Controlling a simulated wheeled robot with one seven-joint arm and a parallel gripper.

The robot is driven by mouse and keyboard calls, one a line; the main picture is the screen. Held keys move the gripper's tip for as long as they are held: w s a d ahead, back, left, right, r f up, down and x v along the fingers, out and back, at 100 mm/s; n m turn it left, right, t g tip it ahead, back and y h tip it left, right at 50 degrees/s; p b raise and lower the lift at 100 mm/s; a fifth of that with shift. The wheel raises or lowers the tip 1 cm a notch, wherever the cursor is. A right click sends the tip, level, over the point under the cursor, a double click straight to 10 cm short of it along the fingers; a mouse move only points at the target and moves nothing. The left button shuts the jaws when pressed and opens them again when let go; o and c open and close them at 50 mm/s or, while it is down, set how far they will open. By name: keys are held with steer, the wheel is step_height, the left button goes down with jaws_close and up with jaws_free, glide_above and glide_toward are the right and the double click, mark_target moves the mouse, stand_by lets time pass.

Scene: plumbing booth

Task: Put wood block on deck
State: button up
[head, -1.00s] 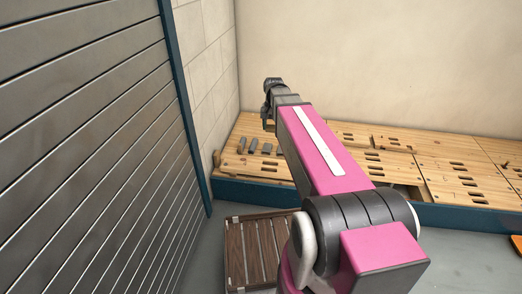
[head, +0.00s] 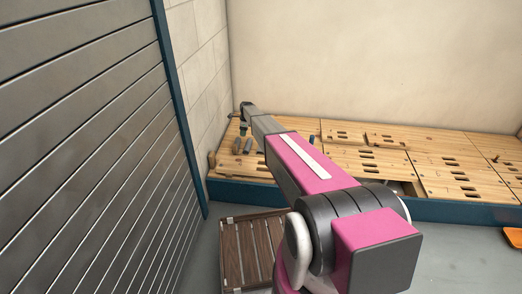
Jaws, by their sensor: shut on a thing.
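My gripper (head: 244,124) is at the far end of my arm, over the back left corner of the deck. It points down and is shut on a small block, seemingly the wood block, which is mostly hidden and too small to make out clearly. The deck (head: 345,158) is a low platform of light wooden panels with slots and a dark blue front edge. I cannot tell whether the held block touches the deck.
A brown upright piece (head: 212,160) stands at the deck's left edge. Small grey pieces (head: 248,146) are below my gripper. A blue piece (head: 311,139) stands farther right. A slatted metal wall (head: 80,150) rises at left. A dark slatted wooden platform (head: 247,245) lies on the floor.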

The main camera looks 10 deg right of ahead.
step_height(320, 180, down, 4)
steer(key=w+m, duration=0.1)
steer(key=w, duration=0.2)
glide_above(243, 147)
step_height(243, 147, down, 6)
steer(key=shift+d+r, duration=0.1)
steer(key=shift+f, duration=1.65)
steer(key=shift+c, duration=1.2)
steer(key=shift+f, duration=0.2)
steer(key=o, duration=1.2)
steer(key=shift+r, duration=0.1)
